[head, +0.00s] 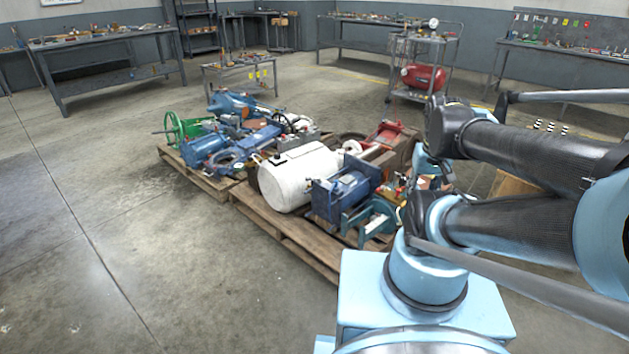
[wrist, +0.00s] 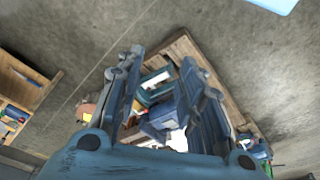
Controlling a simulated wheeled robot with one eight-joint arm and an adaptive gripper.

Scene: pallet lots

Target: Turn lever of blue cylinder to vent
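Several blue machine parts lie on the pallets in the head view. Another blue body (head: 208,148) lies on the far pallet. I cannot tell which is the blue cylinder, and I can make out no lever. In the wrist view, my gripper (wrist: 160,62) has its two fingers spread wide with nothing held. Blue and white parts (wrist: 158,115) show beyond and between the fingers, apart from them. In the head view my arm hides part of the right side; the gripper cannot be made out there.
The white tank (head: 298,178) lies on the near wooden pallet (head: 290,243). A green wheel (head: 173,130) stands at the far pallet's left end. A cart with a red compressor (head: 424,77) stands behind. Workbenches line the walls. The floor at left is clear.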

